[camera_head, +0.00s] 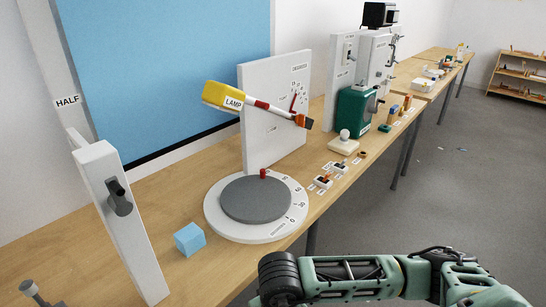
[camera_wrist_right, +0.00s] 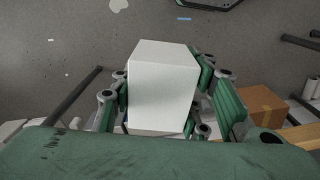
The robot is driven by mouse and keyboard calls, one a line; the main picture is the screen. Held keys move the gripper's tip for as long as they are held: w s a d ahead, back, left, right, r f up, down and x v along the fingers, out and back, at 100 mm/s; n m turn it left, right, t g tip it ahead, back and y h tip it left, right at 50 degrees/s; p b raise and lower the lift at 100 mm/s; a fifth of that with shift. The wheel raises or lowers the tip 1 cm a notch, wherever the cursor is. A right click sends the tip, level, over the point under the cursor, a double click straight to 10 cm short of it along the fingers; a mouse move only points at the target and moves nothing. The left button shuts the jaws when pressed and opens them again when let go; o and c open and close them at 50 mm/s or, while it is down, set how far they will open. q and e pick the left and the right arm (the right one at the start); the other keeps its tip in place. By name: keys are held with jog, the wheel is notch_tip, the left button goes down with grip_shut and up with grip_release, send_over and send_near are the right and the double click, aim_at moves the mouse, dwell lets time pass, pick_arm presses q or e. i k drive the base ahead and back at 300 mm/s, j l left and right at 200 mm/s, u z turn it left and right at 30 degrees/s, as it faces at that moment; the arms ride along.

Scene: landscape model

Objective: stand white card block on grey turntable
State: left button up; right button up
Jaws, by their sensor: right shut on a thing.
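The white card block (camera_wrist_right: 161,90) is held between the fingers of my right gripper (camera_wrist_right: 163,108) in the right wrist view. The right gripper is shut on it, with green finger links on both sides. The grey turntable (camera_head: 255,199) is a flat dark disc on a white round base with scale marks, on the table in the head view. Its top is bare, with a small red marker at its back edge. The head view shows part of my right arm at the lower right, but neither the block nor the right gripper's fingers. My left gripper is not in view.
A light blue cube (camera_head: 189,239) sits left of the turntable. A tall white post (camera_head: 119,220) stands at left. Small devices line the table (camera_head: 186,201) to the right.

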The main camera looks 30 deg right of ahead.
aim_at(257, 192)
jog(key=l+u, duration=0.4)
jog(key=l, duration=2.35)
jog(key=i, duration=0.05)
